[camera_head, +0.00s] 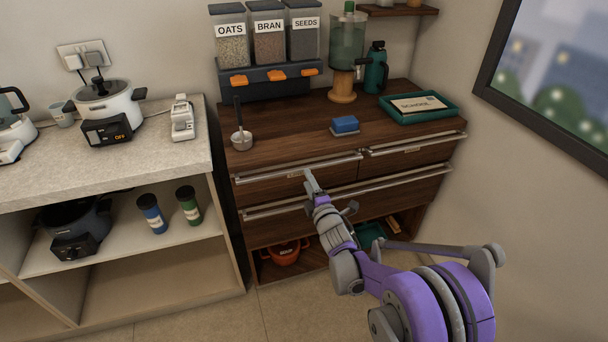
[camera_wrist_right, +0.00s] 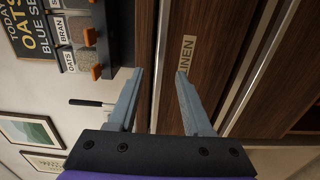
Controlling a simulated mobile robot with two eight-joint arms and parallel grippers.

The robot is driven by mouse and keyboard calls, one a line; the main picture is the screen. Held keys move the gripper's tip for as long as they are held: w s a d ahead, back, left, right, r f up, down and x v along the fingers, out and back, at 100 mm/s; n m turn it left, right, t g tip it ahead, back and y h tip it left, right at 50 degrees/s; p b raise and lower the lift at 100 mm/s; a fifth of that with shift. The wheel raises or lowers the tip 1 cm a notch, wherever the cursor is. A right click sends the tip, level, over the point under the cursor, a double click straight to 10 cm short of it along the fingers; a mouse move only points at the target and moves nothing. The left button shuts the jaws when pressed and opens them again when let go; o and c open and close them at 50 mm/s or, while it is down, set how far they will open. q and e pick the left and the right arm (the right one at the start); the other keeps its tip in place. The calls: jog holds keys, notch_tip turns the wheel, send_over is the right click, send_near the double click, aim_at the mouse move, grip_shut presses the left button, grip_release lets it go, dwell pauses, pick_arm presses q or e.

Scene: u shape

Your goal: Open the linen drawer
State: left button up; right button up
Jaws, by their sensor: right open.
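The linen drawer (camera_head: 270,184) is the upper left drawer of the dark wooden cabinet. It looks shut, flush with the front. Its long metal bar handle (camera_head: 265,174) runs along the top edge. In the right wrist view, the label reading "INEN" (camera_wrist_right: 188,54) shows beside the right fingertip, its first letter hidden. My right gripper (camera_head: 309,177) is open in front of this drawer. In the wrist view its fingers (camera_wrist_right: 159,73) lie on either side of the bar handle (camera_wrist_right: 161,40); contact cannot be told. My left gripper is not in view.
A second top drawer (camera_head: 410,155) sits to the right, and a wide drawer (camera_head: 345,195) below. A pale counter (camera_head: 100,160) adjoins at left.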

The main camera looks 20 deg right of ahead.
jog(key=shift+w, duration=2.05)
grip_shut()
